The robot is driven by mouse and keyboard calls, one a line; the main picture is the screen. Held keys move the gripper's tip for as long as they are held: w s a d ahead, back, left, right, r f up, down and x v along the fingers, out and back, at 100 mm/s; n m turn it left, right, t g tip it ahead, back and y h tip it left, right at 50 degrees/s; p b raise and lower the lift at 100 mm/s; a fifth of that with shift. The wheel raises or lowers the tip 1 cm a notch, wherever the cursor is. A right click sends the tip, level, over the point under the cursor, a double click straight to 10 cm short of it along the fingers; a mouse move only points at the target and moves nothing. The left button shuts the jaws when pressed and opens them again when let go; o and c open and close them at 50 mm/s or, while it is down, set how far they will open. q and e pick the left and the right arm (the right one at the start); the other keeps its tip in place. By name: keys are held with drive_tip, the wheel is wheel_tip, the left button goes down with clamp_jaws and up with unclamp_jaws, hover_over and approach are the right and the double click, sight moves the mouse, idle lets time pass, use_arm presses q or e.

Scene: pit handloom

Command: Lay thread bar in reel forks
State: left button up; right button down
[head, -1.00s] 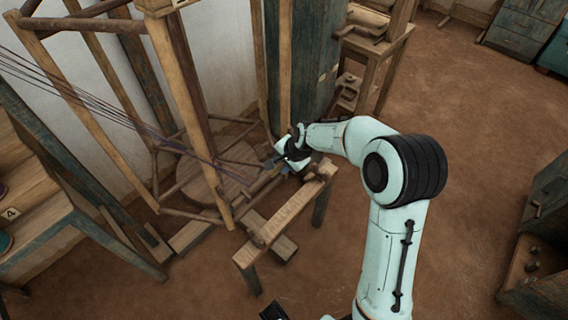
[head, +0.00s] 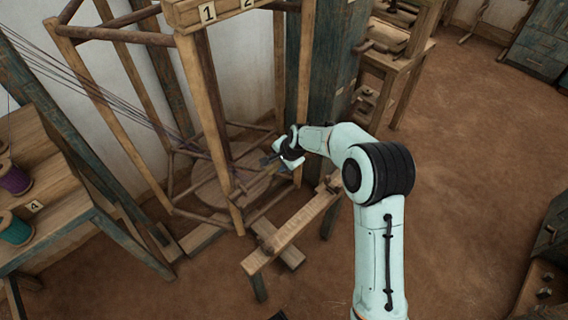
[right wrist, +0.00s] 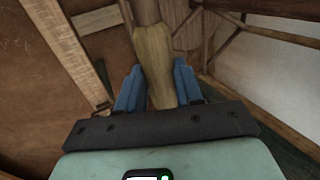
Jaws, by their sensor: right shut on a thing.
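My right gripper (head: 273,160) is low beside the tall wooden frame, over its lower right side. In the right wrist view its two blue fingers (right wrist: 157,90) are closed on the pale end of a wooden bar (right wrist: 153,55), which I take to be the thread bar. The bar runs away from the fingers. In the head view it is small and partly hidden among the rails. Dark threads (head: 110,92) slope down from the upper left toward this spot. I cannot make out the reel forks clearly. My left gripper is not visible.
The wooden frame (head: 208,120) carries number plates on top. A low wooden trestle (head: 290,228) stands close in front of my gripper. A bench with thread spools (head: 14,228) is at left. A blue-green post (head: 330,75) stands behind. Open floor lies at right.

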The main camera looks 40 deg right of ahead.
drive_tip(key=shift+w+f, duration=0.15)
drive_tip(key=shift+w, duration=0.15)
drive_tip(key=shift+f+b, duration=1.75)
drive_tip(key=shift+f, duration=0.6)
drive_tip(key=c, duration=0.7)
unclamp_jaws()
drive_tip(key=shift+s, duration=0.1)
drive_tip(key=shift+o, duration=0.2)
drive_tip(key=p+v, duration=0.2)
drive_tip(key=v, duration=1.1)
drive_tip(key=shift+r, duration=0.15)
drive_tip(key=shift+s, duration=0.2)
